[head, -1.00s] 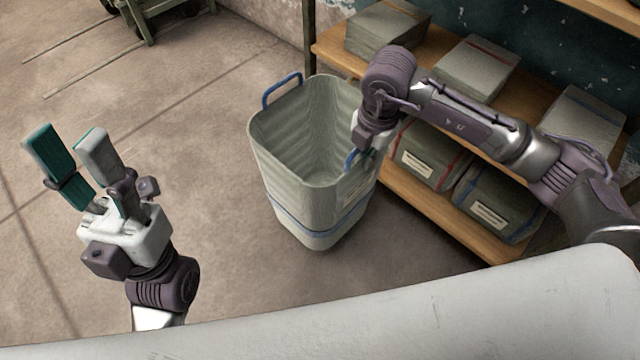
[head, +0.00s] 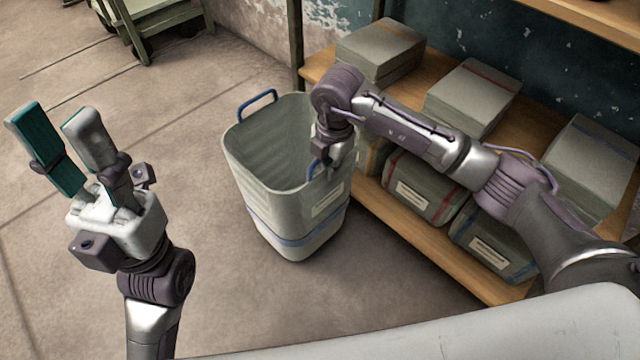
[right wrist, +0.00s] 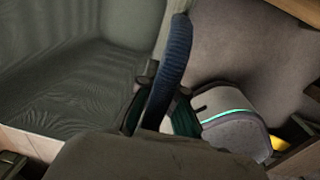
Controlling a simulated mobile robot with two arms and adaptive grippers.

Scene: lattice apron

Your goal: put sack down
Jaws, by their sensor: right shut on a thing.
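The sack (head: 290,205) is a tall, open-topped, grey-green container with a blue band low down, a pale label and blue loop handles. It hangs upright or stands in the middle of the head view; I cannot tell whether its base touches the floor. My right gripper (head: 322,160) is shut on its near right handle, which shows as a dark blue strap (right wrist: 172,62) in the right wrist view, between the fingers (right wrist: 160,108). The sack's inside looks empty where visible. My left gripper (head: 62,150) is open and empty, apart from the sack at the left.
A wooden shelf unit (head: 400,232) stands right of the sack, with grey boxes (head: 470,95) above and green-grey bundles (head: 425,188) below. A green wheeled cart (head: 150,30) is at the back left. Floor (head: 215,290) left and front of the sack is clear.

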